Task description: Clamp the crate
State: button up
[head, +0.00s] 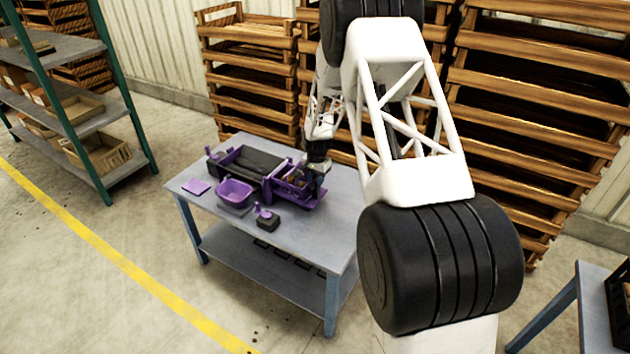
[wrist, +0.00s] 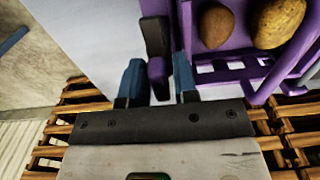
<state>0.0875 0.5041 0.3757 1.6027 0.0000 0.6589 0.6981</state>
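The purple crate (head: 292,193) stands at the right end of the purple-and-black grader on the table. In the wrist view its slotted wall (wrist: 232,72) shows at the upper right, with potatoes inside. A dark clamp lever (wrist: 155,36) with a purple part at its near end (wrist: 159,72) stands beside the crate. My gripper (wrist: 157,82) is open, with its two blue fingers on either side of the lever's end. A gap shows at the left finger; I cannot tell whether the right finger touches. In the head view my gripper (head: 317,168) is over the crate's far right side.
The grader's black bed (head: 250,160) lies left of the crate. A purple tub (head: 235,192), a purple plate (head: 196,187) and a small black block with a purple handle (head: 267,222) are on the table (head: 310,240). Wooden crate stacks (head: 250,85) stand behind. The table's front is clear.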

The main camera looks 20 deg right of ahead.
jog(key=m, duration=1)
dwell(0.5)
dwell(0.4)
jog(key=o, duration=0.3)
jog(key=shift+r, duration=0.2)
jog(key=shift+r, duration=2.3)
